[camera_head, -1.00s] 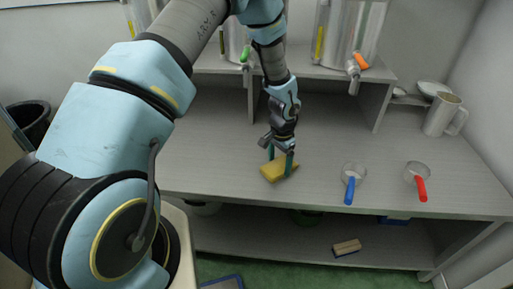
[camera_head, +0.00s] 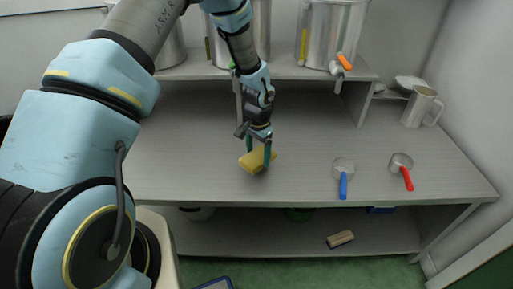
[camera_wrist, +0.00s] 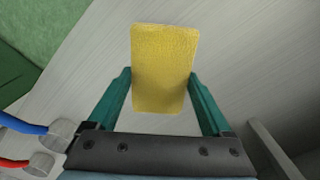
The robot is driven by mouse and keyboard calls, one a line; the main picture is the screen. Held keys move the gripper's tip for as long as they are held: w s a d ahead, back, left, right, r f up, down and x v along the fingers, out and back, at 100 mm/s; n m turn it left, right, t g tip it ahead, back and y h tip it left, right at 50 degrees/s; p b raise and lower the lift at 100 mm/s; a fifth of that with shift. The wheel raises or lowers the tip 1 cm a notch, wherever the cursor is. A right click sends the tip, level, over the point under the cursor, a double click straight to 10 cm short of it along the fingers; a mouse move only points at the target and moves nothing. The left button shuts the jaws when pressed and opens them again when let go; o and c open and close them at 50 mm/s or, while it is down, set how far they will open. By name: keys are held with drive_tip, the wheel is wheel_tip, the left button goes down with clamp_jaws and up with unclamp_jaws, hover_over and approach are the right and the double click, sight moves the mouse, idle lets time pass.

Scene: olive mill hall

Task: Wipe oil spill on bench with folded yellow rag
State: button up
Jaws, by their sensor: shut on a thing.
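The folded yellow rag (camera_head: 254,160) is held between the green fingers of my gripper (camera_head: 258,156), over the left-middle part of the grey bench (camera_head: 200,185), near its front edge. In the wrist view the rag (camera_wrist: 162,60) is a flat rectangle reaching past the fingertips, with the bench behind it. I cannot tell whether the rag touches the bench top. I cannot make out an oil spill in either view; the rag and gripper hide part of the bench.
A blue-handled cup (camera_head: 343,168) and a red-handled cup (camera_head: 401,163) stand right of my gripper. A metal jug (camera_head: 421,106) is at the back right. Steel tanks (camera_head: 333,35) stand on a raised shelf behind. A brush (camera_head: 340,239) lies on the lower shelf.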

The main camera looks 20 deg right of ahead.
drive_tip(key=shift+r+p, duration=1)
drive_tip(key=shift+r, duration=0.75)
